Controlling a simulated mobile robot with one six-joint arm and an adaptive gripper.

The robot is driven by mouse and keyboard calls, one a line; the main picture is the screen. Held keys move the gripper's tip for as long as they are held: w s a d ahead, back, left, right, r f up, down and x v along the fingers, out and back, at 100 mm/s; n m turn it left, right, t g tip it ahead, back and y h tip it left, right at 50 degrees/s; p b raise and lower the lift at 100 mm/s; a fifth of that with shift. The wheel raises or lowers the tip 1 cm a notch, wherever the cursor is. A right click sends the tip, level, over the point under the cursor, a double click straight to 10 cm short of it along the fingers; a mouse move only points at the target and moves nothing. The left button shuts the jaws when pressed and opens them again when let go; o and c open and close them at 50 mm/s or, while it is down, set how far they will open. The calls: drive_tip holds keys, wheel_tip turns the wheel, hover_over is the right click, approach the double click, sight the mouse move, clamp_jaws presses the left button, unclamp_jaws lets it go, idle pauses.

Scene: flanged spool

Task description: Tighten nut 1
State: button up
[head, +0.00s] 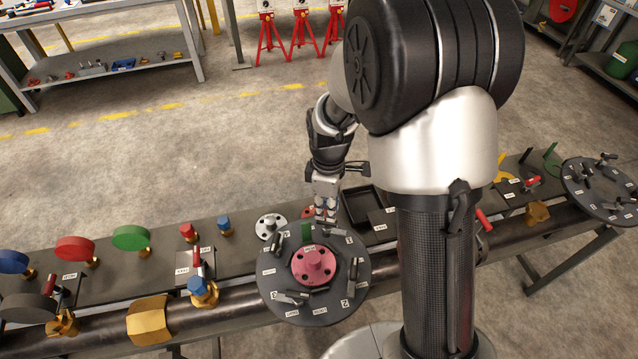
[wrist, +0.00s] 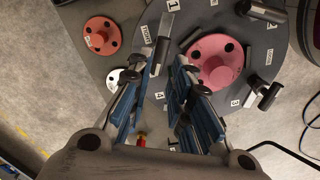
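Black-and-silver clamp-like pieces sit around the flange. One of them (wrist: 160,52) stands near the label 1 (wrist: 187,28), just beyond my fingertips. My gripper (wrist: 158,70) is over the plate's edge, its blue-padded fingers apart with a gap between them. It also shows in the head view (head: 326,217). I cannot make out nut 1 itself clearly.
An orange flange (wrist: 101,36) and a white flange (wrist: 118,78) lie beside the plate. A black tray (head: 362,203) is behind it. A pipe with a brass fitting (head: 149,320) and several valves runs left. Another dark plate (head: 600,190) is far right.

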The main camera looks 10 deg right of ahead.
sight(327, 223)
wheel_tip(327, 223, down, 8)
drive_tip(key=b, duration=0.6)
drive_tip(key=shift+d, duration=0.1)
drive_tip(key=shift+r+m, duration=0.3)
drive_tip(key=shift+m, duration=0.4)
drive_tip(key=m, duration=0.3)
drive_tip(key=shift+r, duration=0.15)
drive_tip(key=m+b, duration=0.1)
drive_tip(key=m, duration=0.9)
drive_tip(key=shift+r+m, duration=0.1)
drive_tip(key=shift+m, duration=0.3)
drive_tip(key=m+p, duration=0.1)
drive_tip(key=m, duration=0.5)
drive_tip(key=shift+n+p, duration=0.3)
drive_tip(key=shift+n, duration=0.7)
wheel_tip(327, 223, up, 7)
drive_tip(key=p, duration=0.5)
